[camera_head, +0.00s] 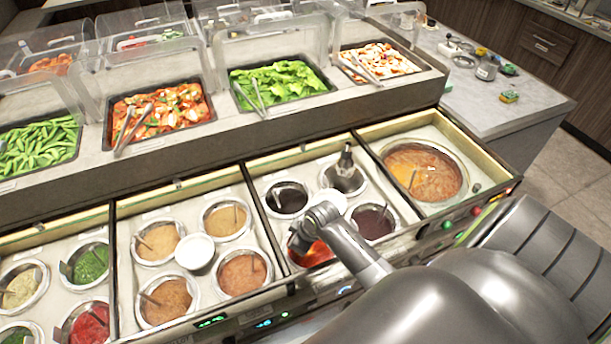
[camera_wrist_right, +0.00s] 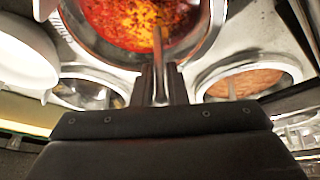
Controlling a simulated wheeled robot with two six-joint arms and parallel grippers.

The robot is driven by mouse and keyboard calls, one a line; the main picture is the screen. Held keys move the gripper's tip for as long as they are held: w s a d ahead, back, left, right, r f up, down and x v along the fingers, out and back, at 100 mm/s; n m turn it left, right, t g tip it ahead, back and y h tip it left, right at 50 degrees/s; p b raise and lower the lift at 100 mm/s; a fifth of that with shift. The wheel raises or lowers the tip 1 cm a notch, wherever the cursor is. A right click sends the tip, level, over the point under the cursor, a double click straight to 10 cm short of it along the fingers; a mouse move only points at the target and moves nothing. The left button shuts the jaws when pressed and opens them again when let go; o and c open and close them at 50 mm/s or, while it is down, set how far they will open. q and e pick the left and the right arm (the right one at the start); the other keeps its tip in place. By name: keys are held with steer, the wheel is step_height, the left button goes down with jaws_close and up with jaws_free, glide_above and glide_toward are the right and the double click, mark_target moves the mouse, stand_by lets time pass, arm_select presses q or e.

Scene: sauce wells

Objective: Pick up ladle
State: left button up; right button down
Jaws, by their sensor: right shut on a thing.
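A ladle (camera_wrist_right: 160,45) with a thin metal handle stands in the well of red-orange sauce (camera_wrist_right: 115,25). My right gripper (camera_wrist_right: 158,85) is shut on its handle in the right wrist view, and the ladle's lower end is in the sauce. In the head view my right gripper (camera_head: 299,243) is over the front-left well of the right-middle section, hiding the ladle, and some red sauce (camera_head: 318,257) shows beside it. My left gripper is not in view.
A white bowl (camera_head: 332,201) sits close behind my right gripper. Neighbouring wells hold dark sauce (camera_head: 372,222) and a dark-handled utensil (camera_head: 345,160). A large brown soup well (camera_head: 422,172) is at the right. Salad trays with tongs and clear guards stand behind.

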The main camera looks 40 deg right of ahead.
step_height(320, 180, up, 10)
steer(key=shift+r+b, duration=0.1)
steer(key=shift+b, duration=0.55)
stand_by(0.3)
steer(key=shift+p, duration=0.65)
steer(key=shift+f+b, duration=0.65)
steer(key=shift+f, duration=0.3)
steer(key=shift+f+b, duration=1.45)
steer(key=shift+f, duration=1.6)
steer(key=shift+d, duration=0.1)
